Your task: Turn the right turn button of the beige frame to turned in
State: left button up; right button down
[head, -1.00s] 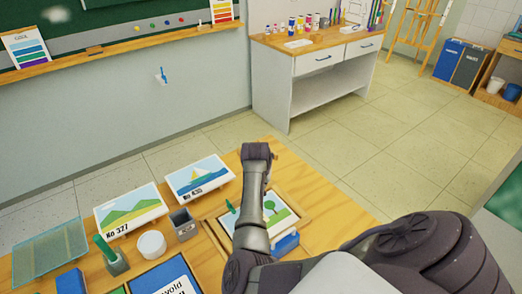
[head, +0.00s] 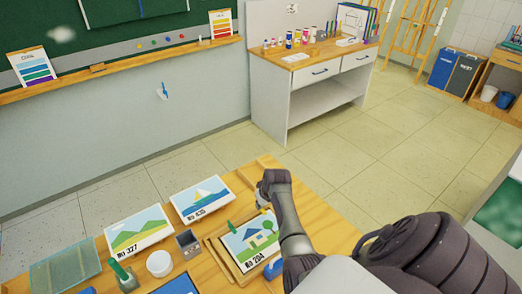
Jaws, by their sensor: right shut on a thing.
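A small green piece (head: 232,227) stands up at the card's upper left edge. My right gripper (head: 262,206) points down at the frame's upper right edge, where a small yellowish bit shows beside it. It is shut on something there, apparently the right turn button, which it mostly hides. How far the button is turned cannot be seen. A blue object (head: 272,268) is partly hidden by my right arm. My left gripper is not in view.
Picture cards No 327 (head: 138,231) and another with a sailboat (head: 201,199) lie behind and left of the frame.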

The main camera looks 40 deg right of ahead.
jog(key=shift+n, duration=0.4)
jog(key=c, duration=1.3)
grip_release()
jog(key=shift+r, duration=0.1)
jog(key=v, duration=1.1)
jog(key=shift+s+r, duration=0.25)
jog(key=shift+r, duration=0.1)
